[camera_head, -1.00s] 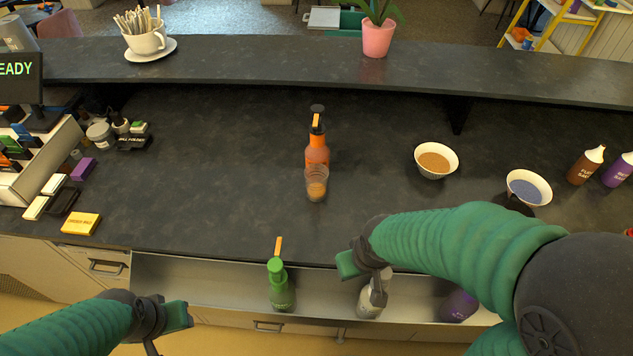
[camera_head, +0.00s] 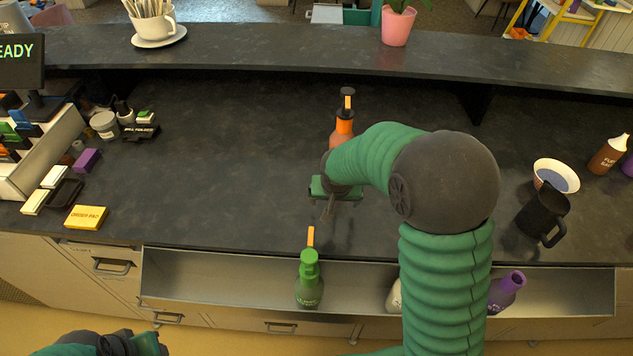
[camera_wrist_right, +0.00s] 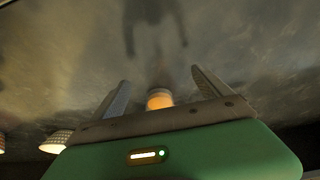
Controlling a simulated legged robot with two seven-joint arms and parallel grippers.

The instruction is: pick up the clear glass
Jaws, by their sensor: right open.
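The clear glass is hidden in the head view behind my right arm and hand.
A steel trough (camera_head: 210,285) along the counter front holds a green bottle (camera_head: 309,285) and a purple bottle (camera_head: 505,291). A black mug (camera_head: 541,214) and a bowl (camera_head: 556,176) stand at right. A yellow box (camera_head: 86,217) lies left. The counter's left middle is clear.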

